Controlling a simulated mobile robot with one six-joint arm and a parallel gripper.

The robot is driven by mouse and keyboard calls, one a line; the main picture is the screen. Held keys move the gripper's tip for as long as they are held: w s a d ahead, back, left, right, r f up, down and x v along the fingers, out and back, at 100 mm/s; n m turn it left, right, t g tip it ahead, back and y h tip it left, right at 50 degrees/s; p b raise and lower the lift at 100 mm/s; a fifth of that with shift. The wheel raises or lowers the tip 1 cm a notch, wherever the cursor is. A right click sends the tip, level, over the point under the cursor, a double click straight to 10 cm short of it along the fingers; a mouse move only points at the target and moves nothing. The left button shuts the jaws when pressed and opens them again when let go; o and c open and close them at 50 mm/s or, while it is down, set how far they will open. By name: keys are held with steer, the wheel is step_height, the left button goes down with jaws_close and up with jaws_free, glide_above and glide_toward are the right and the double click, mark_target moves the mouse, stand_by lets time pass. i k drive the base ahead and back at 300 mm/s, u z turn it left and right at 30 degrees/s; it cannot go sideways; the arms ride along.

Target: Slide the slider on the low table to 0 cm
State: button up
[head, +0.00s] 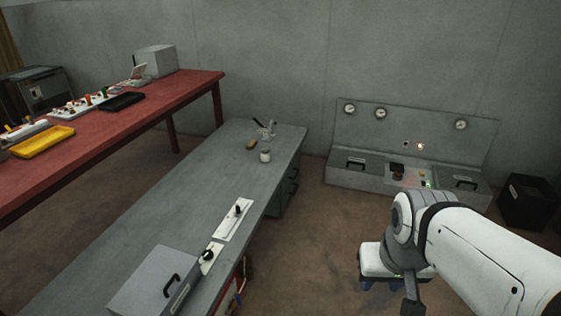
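The low table (150,222) is a long grey bench running from the lower left to the middle of the head view. Near its right edge lies a white plate with a black slider knob (237,210), which stands at about the middle of the plate or a little beyond. Any scale marks are too small to read. My white arm comes in from the lower right. My gripper (383,284) appears to hang at its end, right of the table and well apart from the slider. Its fingers are too small and dark to show whether they are open.
A second white plate with a round black knob (208,255) and a grey box with a handle (155,283) sit nearer on the table. A small jar (265,156) stands at its far end. A red table (120,122) is left; a gauge console (410,150) is behind.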

mark_target(238, 212)
steer(key=z, duration=0.05)
steer(key=i, duration=1.7)
steer(key=u, duration=0.8)
steer(key=k, duration=0.8)
steer(key=u, duration=0.2)
steer(key=i, duration=0.8)
steer(key=z, duration=0.1)
